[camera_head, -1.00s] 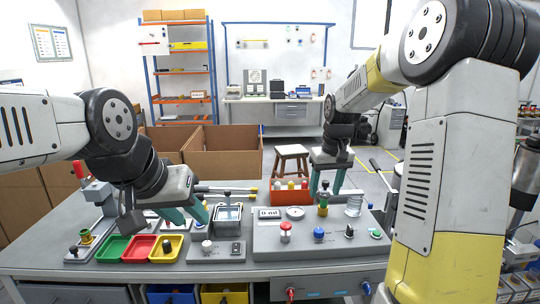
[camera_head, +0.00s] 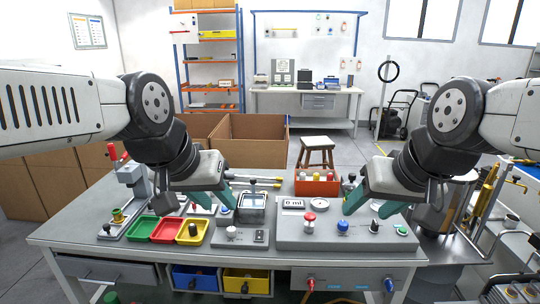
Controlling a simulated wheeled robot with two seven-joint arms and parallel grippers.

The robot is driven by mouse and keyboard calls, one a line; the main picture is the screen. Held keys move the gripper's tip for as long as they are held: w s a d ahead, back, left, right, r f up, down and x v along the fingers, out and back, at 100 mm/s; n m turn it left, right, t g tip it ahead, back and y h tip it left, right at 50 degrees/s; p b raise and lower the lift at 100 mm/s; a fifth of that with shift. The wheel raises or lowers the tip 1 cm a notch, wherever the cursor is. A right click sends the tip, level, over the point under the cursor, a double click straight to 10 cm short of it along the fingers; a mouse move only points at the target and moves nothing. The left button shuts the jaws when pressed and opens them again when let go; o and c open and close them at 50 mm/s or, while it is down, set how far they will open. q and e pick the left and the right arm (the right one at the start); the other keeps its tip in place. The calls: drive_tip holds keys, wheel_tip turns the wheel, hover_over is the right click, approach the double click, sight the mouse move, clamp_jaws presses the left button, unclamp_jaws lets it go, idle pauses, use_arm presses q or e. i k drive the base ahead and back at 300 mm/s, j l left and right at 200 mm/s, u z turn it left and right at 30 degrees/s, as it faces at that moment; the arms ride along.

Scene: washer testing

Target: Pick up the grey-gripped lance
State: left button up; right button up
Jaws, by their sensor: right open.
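Two thin rods that look like lances (camera_head: 262,179) lie side by side at the back of the workbench, left of the red bin, with yellowish right ends. Their left parts are hidden behind my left gripper, and I cannot tell which has a grey grip. My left gripper (camera_head: 218,203) hangs over the bench in front of them, near the small square device; its teal fingers overlap in view, so its opening is unclear. My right gripper (camera_head: 370,208) is open and empty above the right part of the grey test panel, its teal fingers apart.
The workbench (camera_head: 75,235) holds green (camera_head: 142,228), red (camera_head: 167,230) and yellow (camera_head: 192,231) trays at the left. The grey panel (camera_head: 320,237) carries several knobs. A red bin (camera_head: 317,185) stands behind it. A cardboard box (camera_head: 245,145) and stool (camera_head: 318,150) are beyond.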

sight(238, 176)
drive_tip(key=i+j+u, duration=0.25)
drive_tip(key=j+u, duration=0.2)
drive_tip(key=i+j+u, duration=0.35)
drive_tip(key=u, duration=0.15)
drive_tip(key=i+j+u, duration=0.25)
drive_tip(key=i+u, duration=0.2)
drive_tip(key=k, duration=0.05)
